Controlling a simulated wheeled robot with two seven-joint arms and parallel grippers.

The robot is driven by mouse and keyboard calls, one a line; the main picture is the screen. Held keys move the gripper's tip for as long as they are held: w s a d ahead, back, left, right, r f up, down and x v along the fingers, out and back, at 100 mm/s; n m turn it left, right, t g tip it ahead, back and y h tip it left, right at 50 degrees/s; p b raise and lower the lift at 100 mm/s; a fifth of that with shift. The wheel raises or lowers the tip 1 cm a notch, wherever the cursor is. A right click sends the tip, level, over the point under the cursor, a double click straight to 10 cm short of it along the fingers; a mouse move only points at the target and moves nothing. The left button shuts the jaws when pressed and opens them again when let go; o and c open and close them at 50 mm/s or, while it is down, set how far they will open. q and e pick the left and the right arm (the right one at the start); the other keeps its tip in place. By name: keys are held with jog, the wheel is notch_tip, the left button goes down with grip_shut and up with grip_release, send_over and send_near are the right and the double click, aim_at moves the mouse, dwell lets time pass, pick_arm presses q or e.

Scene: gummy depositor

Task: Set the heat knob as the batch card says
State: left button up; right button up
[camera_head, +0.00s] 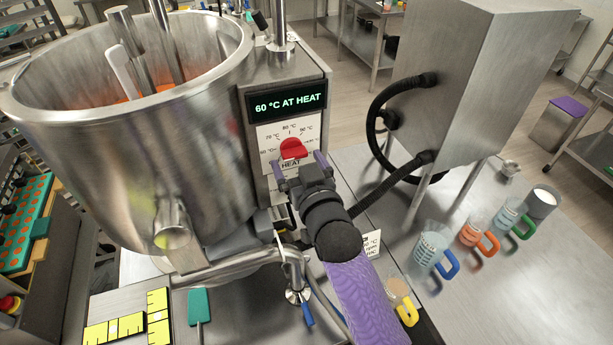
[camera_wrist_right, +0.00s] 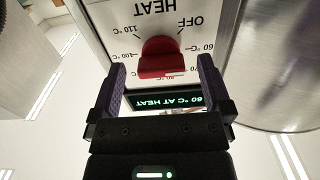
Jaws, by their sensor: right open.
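The red heat knob (camera_head: 292,149) sits on the white dial plate (camera_head: 270,134) of the depositor, above the word HEAT. My right gripper (camera_head: 298,167) is open just in front of it. In the right wrist view the red knob (camera_wrist_right: 160,57) lies between the two open fingers (camera_wrist_right: 160,72), with gaps on both sides. I cannot tell exactly which mark the knob points at. The green display (camera_head: 288,104) reads "60 °C AT HEAT". A white card (camera_head: 371,244) with "°C" shows beside my right arm; most of its text is hidden. My left gripper is not in view.
A large steel kettle (camera_head: 120,150) stands left of the dial. Black hoses (camera_head: 385,190) run to a steel cabinet (camera_head: 470,80) on the right. Several handled measuring cups, one blue (camera_head: 430,250), stand on the right bench. A teal spatula (camera_head: 199,307) lies in front.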

jog(key=v, duration=0.8)
